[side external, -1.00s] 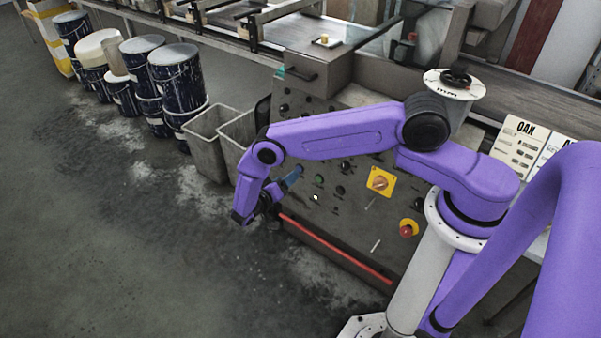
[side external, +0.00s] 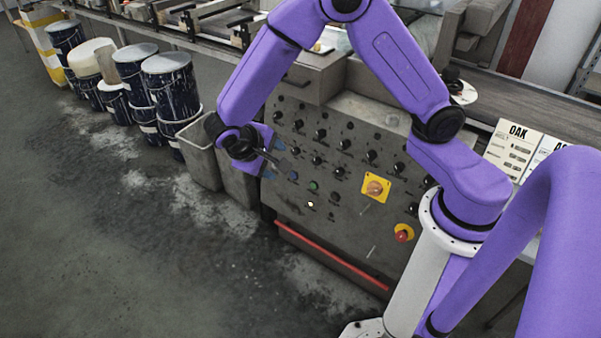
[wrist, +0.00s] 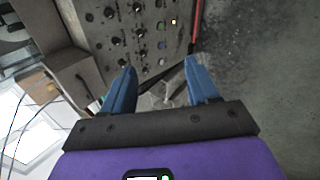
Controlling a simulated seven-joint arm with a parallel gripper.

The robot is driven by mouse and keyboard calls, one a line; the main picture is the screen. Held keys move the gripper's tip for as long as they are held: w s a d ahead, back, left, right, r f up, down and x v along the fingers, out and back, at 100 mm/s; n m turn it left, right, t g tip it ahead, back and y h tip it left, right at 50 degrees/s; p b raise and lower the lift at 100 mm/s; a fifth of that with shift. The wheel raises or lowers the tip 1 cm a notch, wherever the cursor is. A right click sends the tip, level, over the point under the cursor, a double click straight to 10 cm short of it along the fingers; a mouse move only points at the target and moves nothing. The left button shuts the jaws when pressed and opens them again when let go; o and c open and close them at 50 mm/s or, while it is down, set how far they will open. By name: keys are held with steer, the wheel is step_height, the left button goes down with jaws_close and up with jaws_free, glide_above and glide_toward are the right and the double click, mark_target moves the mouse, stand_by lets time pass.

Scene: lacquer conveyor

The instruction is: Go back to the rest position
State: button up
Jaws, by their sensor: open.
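My gripper (wrist: 160,88) shows in the wrist view as two blue fingers spread apart with nothing between them. In the side external view my gripper (side external: 268,170) is small and partly hidden by my purple wrist. It is in front of the left part of the grey control panel (side external: 330,225). I cannot tell the exact gap between fingers and panel. The panel also shows in the wrist view (wrist: 100,48), with black knobs and a small lit lamp.
Grey bins (side external: 200,158) stand left of the panel, close to my gripper. Several dark paint cans (side external: 172,85) stand farther left. A yellow switch plate (side external: 375,187) and a red button (side external: 403,233) sit on the panel. A red bar (side external: 330,258) runs along its base. The floor at left is clear.

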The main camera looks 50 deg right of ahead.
steer(key=s+d+r+n+y, duration=0.1)
steer(key=s+r+n+y, duration=0.3)
steer(key=s, duration=0.7)
steer(key=s+d+r+n+y, duration=0.2)
steer(key=s+r+n+y, duration=0.2)
steer(key=s, duration=0.8)
steer(key=r+n, duration=0.1)
steer(key=n, duration=0.1)
steer(key=shift+d+r+n, duration=0.3)
steer(key=shift+w, duration=0.15)
stand_by(0.8)
